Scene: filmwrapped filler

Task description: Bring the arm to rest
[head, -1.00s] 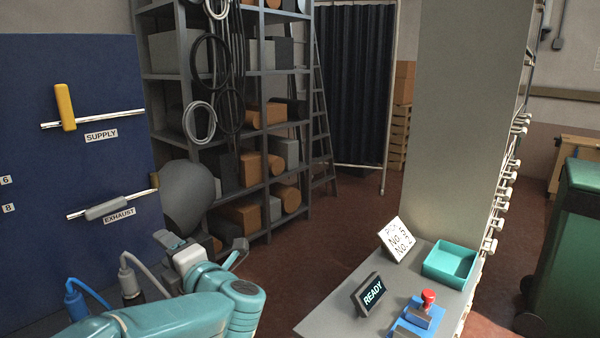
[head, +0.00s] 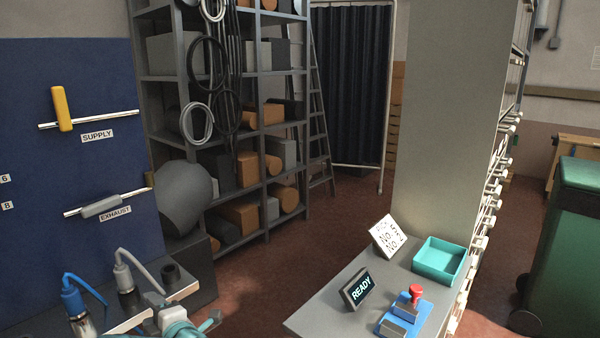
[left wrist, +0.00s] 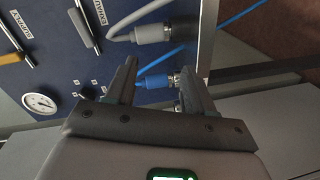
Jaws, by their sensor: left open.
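My left gripper (head: 180,310) is low in the head view, at the bottom edge, with only its front part and a bit of teal arm showing. In the left wrist view its two dark fingers (left wrist: 156,82) stand apart. A blue connector (left wrist: 165,80) on a blue hose shows between and beyond the fingers; I cannot tell how far off it is. A grey connector (left wrist: 152,34) lies past it. In the head view the blue connector (head: 73,298) and the grey connector (head: 124,278) stand left of the gripper. My right gripper is not in view.
A blue panel (head: 50,130) with supply and exhaust handles stands at the left. A grey counter (head: 325,315) at the right bears a READY display (head: 357,289), a white sign (head: 387,237), a teal tray (head: 440,260) and a red-knobbed stamp (head: 415,294). Shelving (head: 265,150) stands behind.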

